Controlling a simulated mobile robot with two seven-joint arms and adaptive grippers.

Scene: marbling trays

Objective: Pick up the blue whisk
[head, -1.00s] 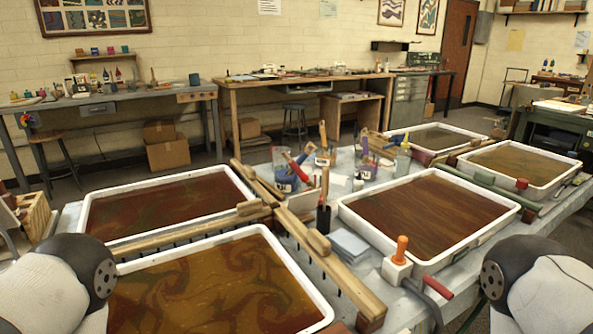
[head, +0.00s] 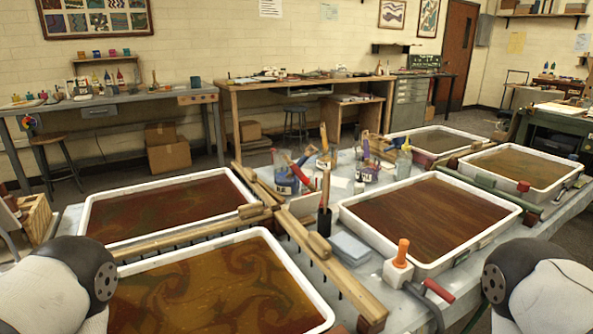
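Several tools stand in clear jars at the middle of the wet table. One jar (head: 285,178) at the centre holds tools with red and blue handles. A blue-handled tool (head: 308,154) leans to the right out of this jar. Its lower end is hidden among the others, so I cannot tell for sure that it is the whisk. Neither of my grippers shows in the head view. Only upper parts of my arms show at the lower left and lower right edges.
Shallow white trays with swirled liquid surround the jars: near left (head: 322,302), far left (head: 88,218), right (head: 345,212). Wooden combs (head: 345,282) lie between them.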

